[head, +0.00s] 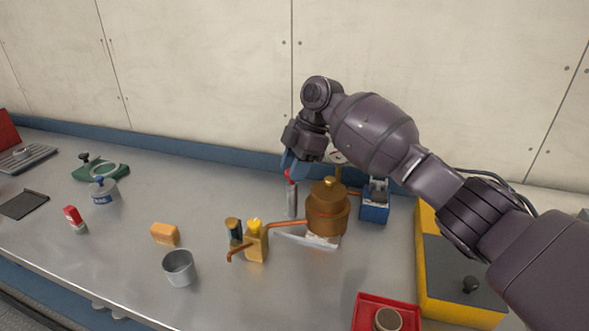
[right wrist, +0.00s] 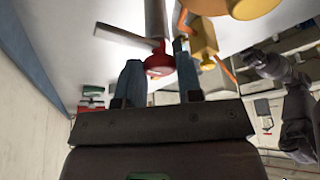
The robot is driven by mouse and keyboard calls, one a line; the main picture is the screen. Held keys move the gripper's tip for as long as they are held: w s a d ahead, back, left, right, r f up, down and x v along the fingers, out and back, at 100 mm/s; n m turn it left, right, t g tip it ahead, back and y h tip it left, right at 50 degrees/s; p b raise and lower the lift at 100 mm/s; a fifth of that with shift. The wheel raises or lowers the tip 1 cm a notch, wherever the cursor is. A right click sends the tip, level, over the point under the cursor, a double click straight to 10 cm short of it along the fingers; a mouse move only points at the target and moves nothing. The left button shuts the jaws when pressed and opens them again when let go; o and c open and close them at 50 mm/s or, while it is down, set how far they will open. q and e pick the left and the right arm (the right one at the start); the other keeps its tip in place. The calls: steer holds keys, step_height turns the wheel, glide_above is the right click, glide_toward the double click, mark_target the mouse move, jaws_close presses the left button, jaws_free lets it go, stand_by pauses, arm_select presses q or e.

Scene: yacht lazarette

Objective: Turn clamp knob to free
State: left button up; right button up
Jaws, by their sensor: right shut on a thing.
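A small red knob (head: 289,173) tops a slim grey upright post (head: 291,200) behind the copper pot. In the right wrist view the red knob (right wrist: 159,64) sits between my two blue fingertips, with a flat light bar (right wrist: 122,38) reaching out from the post beside it. My right gripper (head: 290,162) comes down from above and is shut on the red knob; its fingers partly hide the knob in the head view. My left gripper does not show clearly in either view.
A copper pot (head: 327,212) with a pipe stands close right of the post; a gauge (head: 338,156) and blue box (head: 374,211) are near it. Yellow fitting (head: 255,244), metal cup (head: 179,268), orange block (head: 165,234) and red tray (head: 365,305) lie nearer.

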steer(key=shift+n, duration=0.3)
stand_by(0.4)
steer(key=o, duration=0.9)
steer(key=shift+r, duration=0.15)
steer(key=v, duration=1)
steer(key=shift+w+d+r, duration=0.1)
steer(key=shift+w+r, duration=0.1)
steer(key=shift+w, duration=0.05)
steer(key=shift+s, duration=0.1)
